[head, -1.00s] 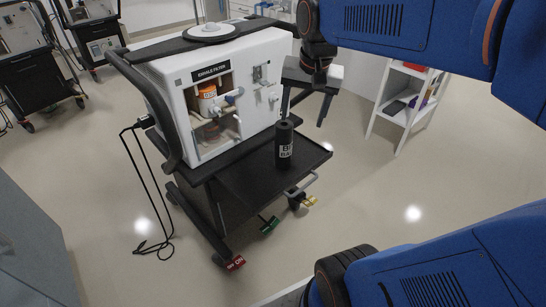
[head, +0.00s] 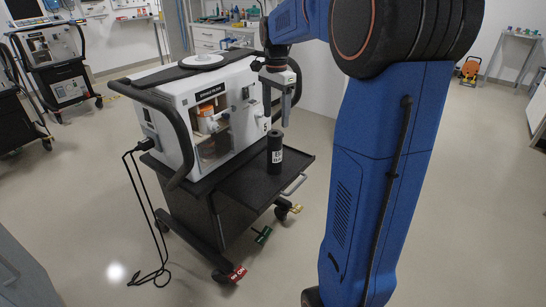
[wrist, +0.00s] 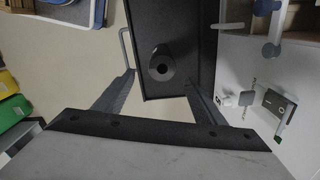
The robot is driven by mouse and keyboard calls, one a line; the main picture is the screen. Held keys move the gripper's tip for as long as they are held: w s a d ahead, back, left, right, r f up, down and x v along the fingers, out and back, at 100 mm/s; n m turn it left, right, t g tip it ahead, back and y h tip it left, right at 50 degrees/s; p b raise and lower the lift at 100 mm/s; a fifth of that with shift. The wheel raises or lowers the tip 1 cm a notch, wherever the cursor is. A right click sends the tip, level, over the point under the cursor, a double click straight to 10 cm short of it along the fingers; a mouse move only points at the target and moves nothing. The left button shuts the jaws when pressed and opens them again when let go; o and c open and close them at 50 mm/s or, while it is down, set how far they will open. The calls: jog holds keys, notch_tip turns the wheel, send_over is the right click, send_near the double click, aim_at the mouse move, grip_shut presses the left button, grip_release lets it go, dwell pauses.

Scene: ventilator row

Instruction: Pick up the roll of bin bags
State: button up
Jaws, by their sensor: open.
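The roll of bin bags (head: 274,152) is a black upright cylinder with a white label. It stands on the black tray (head: 247,184) of the ventilator cart. In the wrist view the roll (wrist: 161,66) is seen from its top end, with its round core hole showing, and it lies beyond the fingertips near the middle. My gripper (head: 285,112) is above the roll in the head view, pointing down. In the wrist view my gripper (wrist: 162,76) has its two fingers wide apart, open and empty, with the roll between their lines but apart from them.
The white ventilator (head: 213,115) stands beside the roll on the cart. A grey handle (head: 294,185) runs along the tray's outer edge. A black cable (head: 150,215) hangs at the left. Other carts (head: 58,65) stand far left. Open floor lies in front of the cart.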

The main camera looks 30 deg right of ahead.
aim_at(275, 153)
notch_tip(275, 153, down, 11)
jog(key=shift+f, duration=0.1)
jog(key=shift+w+a+f, duration=0.1)
jog(key=shift+f, duration=1.2)
jog(key=shift+w+a+f, duration=0.1)
jog(key=shift+f, duration=1.2)
jog(key=c, duration=1.3)
